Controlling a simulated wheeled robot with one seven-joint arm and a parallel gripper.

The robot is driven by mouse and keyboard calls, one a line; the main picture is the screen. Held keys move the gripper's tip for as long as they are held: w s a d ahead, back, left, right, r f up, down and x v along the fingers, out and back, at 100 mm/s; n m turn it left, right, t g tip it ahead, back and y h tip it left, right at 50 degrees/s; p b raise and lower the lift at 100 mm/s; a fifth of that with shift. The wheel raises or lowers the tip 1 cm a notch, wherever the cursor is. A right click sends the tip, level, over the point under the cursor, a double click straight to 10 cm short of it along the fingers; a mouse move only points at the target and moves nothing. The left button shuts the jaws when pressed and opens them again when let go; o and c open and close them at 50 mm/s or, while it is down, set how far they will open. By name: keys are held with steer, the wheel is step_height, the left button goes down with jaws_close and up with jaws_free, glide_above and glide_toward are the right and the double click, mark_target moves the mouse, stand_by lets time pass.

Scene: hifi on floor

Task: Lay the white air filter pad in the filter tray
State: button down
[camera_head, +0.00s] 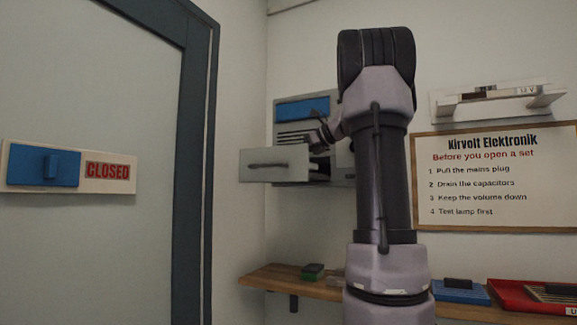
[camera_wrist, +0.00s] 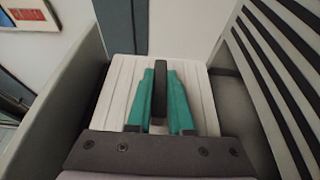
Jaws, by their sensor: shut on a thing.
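The white ribbed air filter pad (camera_wrist: 119,88) fills the middle of the wrist view, with a dark upright grip bar (camera_wrist: 160,75) on it. My gripper (camera_wrist: 162,85) has its teal fingers shut on that bar. The pad lies between the grey side wall of the filter tray (camera_wrist: 62,85) and the slotted face of the unit; I cannot tell whether it touches the tray floor. In the head view the grey filter tray (camera_head: 262,165) is pulled out of the wall unit, and my gripper (camera_head: 318,145) is over it, with the fingers and pad hidden.
The grey wall unit (camera_head: 345,165) has dark slots and a blue panel (camera_head: 302,109). A door with a CLOSED sign (camera_head: 108,171) is at left.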

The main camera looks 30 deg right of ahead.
steer(key=shift+f, duration=1.35)
steer(key=shift+f, duration=0.15)
steer(key=c, duration=0.8)
jaws_free()
steer(key=shift+s+d+r, duration=0.1)
steer(key=shift+s+r, duration=0.05)
steer(key=shift+r, duration=0.05)
steer(key=v, duration=1.1)
steer(key=shift+s+d+r, duration=0.2)
steer(key=shift+s+r, duration=0.05)
